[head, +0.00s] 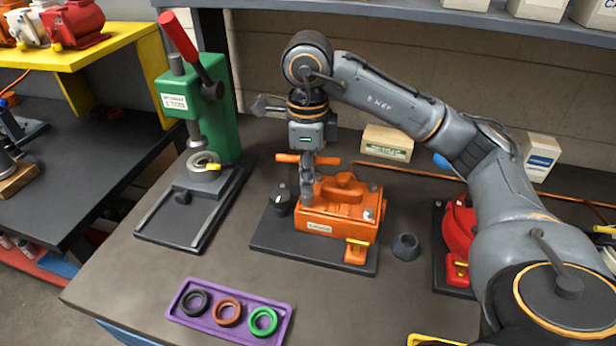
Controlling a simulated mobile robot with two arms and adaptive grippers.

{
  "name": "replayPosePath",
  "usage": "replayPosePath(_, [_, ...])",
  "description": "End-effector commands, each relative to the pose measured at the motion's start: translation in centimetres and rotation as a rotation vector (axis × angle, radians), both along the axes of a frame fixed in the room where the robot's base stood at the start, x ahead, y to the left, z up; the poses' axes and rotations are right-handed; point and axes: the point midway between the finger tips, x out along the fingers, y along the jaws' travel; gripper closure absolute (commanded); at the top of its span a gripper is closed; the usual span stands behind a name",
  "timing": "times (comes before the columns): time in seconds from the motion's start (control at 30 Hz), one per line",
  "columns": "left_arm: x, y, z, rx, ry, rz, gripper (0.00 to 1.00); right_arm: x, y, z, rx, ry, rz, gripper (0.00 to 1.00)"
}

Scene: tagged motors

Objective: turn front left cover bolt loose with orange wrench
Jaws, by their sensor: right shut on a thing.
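The orange motor (335,222) sits on a dark base plate in the middle of the bench, its label facing front. My right gripper (308,163) is above the left side of its cover, shut on the orange wrench (288,158). The wrench's orange crossbar sticks out on both sides of the fingers. Below the fingers, a grey shaft reaches down to the cover's front left area. The front left cover bolt is hidden there, so I cannot tell if the wrench is seated on it. Grey bolts (368,214) show on the cover's right side. My left gripper is out of view.
A green press (222,120) with a red lever stands left. A purple tray (188,326) with rings lies in front. A dark cup (405,247) and a red motor (457,235) are to the right. A small box (388,143) stands behind. The front middle of the bench is clear.

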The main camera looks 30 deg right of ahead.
Motion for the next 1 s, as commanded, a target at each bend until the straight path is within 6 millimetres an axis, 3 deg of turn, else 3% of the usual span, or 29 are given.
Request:
replayPosePath(0.27, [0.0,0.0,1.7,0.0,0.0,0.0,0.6,0.0,0.0,2.1,0.0,-0.001,-0.013,1.0])
replayPosePath(0.67, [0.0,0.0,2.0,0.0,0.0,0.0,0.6,0.0,0.0,2.4,0.0,0.0,-0.013,1.0])
replayPosePath(1.0, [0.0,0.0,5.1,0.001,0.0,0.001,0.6,0.0,0.0,5.9,0.0,0.0,-0.012,1.0])
